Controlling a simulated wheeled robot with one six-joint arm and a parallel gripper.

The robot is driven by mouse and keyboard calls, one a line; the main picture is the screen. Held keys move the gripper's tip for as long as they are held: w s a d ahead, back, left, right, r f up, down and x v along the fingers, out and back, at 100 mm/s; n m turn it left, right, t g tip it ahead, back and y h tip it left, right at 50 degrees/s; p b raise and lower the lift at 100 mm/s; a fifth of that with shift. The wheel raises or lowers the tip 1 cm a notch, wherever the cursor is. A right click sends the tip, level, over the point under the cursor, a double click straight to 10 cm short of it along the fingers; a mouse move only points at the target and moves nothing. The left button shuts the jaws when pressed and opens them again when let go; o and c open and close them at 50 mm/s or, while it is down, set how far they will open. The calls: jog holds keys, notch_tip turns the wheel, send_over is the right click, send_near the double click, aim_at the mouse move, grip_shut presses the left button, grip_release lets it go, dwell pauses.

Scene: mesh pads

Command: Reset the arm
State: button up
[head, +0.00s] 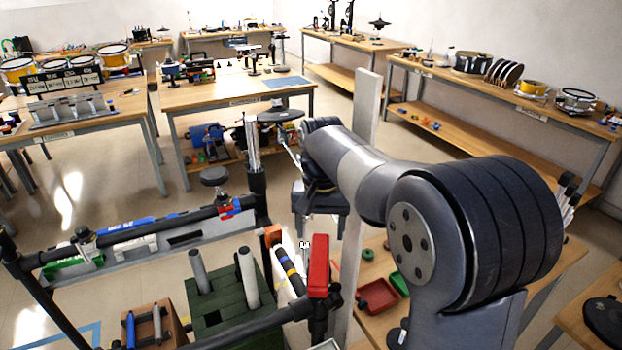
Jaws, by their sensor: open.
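My arm reaches from the lower right toward the middle of the head view. Its end bends downward, and my gripper (320,232) hangs there, small and dark, with its fingers apart. I see nothing between the fingers. The gripper is over the floor area behind the near rack, and part of its upper body is hidden by my wrist.
A black-tubed rack (160,232) stands close at the left, with a green crate (222,307) below. A red block (318,268) and a pale upright post (366,110) are near my arm. Workbenches (235,93) stand behind. Open floor (100,190) lies at left.

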aim_at(319, 258)
notch_tip(319, 258, down, 10)
jog(key=shift+f+p, duration=0.25)
jog(key=shift+p, duration=0.2)
jog(key=shift+w+r+p, duration=0.1)
jog(key=shift+r+p, duration=0.35)
jog(key=shift+r, duration=0.75)
jog(key=shift+f, duration=0.1)
